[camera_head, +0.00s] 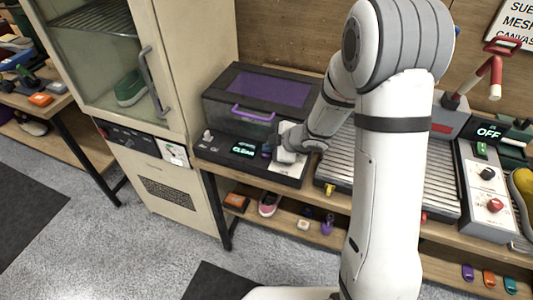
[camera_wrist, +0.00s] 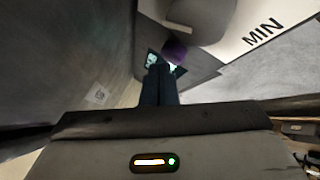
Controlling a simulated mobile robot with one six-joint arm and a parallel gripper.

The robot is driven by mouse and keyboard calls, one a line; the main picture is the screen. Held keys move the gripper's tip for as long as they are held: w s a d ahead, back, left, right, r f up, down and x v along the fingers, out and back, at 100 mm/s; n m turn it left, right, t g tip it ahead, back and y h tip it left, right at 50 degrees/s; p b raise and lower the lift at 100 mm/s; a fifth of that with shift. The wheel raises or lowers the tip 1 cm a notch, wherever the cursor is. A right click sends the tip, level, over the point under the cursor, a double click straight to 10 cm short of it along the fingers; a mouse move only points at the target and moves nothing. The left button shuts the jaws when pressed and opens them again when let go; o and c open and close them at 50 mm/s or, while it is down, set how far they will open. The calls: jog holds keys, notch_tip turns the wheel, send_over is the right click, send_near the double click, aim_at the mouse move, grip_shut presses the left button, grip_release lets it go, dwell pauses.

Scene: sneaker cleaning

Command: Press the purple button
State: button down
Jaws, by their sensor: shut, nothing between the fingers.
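The purple button (camera_wrist: 175,50) shows in the wrist view just beyond my fingertips and slightly to their right. In the head view a small purple patch (camera_head: 267,153) shows beside the lit display (camera_head: 243,149), which seems to read "CLEAN", on the dark box machine's front panel. My gripper (camera_wrist: 158,70) is shut and empty, its dark fingers pointing at the panel between the display and the button. In the head view my gripper (camera_head: 274,152) is low over the panel, its fingers mostly hidden. I cannot tell whether the fingertips touch the button.
The machine's purple-windowed lid (camera_head: 256,92) with a purple handle (camera_head: 252,113) is closed behind the panel. A cream cabinet (camera_head: 175,60) holding a green shoe (camera_head: 130,88) stands to the left. A ridged metal tray (camera_head: 335,165) lies to the right. Small items sit on the shelf below.

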aim_at(269, 155)
jog(key=shift+f+b, duration=0.4)
jog(key=shift+f, duration=0.1)
dwell(0.7)
jog(key=shift+r, duration=0.15)
jog(key=shift+r+p, duration=0.85)
jog(key=shift+p, duration=0.15)
jog(key=shift+r, duration=0.1)
notch_tip(269, 155, up, 5)
jog(key=p, duration=0.5)
dwell(0.5)
